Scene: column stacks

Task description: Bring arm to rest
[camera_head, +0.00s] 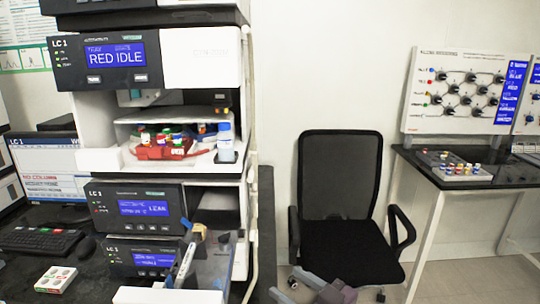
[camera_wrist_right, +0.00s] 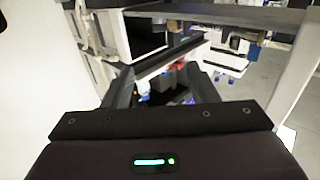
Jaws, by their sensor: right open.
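My right gripper (camera_head: 288,283) shows at the bottom of the head view, in front of the black office chair. Its jaws are open, and nothing is seen between the fingertips. In the right wrist view its two dark fingers (camera_wrist_right: 160,72) stand apart, with dark and reddish things farther off behind the gap. My left gripper is not in view.
A tall instrument stack (camera_head: 190,60) reading "RED IDLE" stands at the left, with a red rack (camera_head: 160,152) of capped vials in its bay. A black chair (camera_head: 340,185) stands centre. A side table (camera_head: 440,177) at right holds a vial tray (camera_head: 462,178). A keyboard (camera_head: 38,241) lies left.

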